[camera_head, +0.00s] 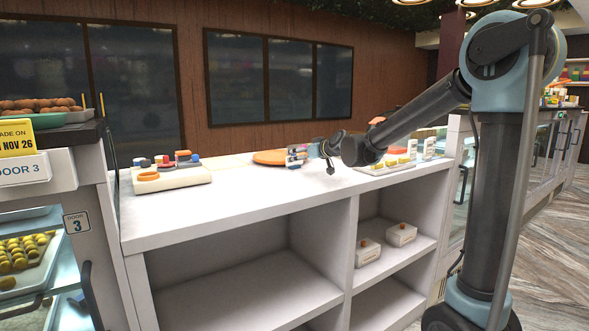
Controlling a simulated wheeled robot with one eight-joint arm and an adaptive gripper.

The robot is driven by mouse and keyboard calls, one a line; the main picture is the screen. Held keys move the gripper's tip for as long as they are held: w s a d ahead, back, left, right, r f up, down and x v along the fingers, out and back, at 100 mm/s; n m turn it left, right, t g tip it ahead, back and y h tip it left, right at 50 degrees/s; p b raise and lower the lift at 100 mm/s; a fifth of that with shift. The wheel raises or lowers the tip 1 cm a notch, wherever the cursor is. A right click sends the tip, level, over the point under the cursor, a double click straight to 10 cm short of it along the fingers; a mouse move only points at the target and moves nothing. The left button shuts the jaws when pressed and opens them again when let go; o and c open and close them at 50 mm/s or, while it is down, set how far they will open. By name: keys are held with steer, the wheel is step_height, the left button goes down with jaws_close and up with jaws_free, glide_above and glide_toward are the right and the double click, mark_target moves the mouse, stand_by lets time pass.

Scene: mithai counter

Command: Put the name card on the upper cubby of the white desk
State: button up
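The white desk (235,205) has a flat top with open cubbies below, in an upper and a lower row at the right. The upper right cubby (410,251) holds two small white boxes with orange tops, one box (367,253) left of the other (401,235). My gripper (328,160) is low over the desk top near its middle. A small red, white and blue item (296,157) shows right beside its left side; I cannot tell whether it is held or stands behind. It is too small to identify as the name card. The finger opening is unclear.
A white tray with coloured pieces (170,178) sits at the desk's left end. Glass display cases flank the desk. The desk's front top is clear.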

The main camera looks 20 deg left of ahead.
mark_target(297, 169)
steer(key=shift+x, duration=2.5)
steer(key=shift+d+f, duration=0.1)
steer(key=c, duration=1.2)
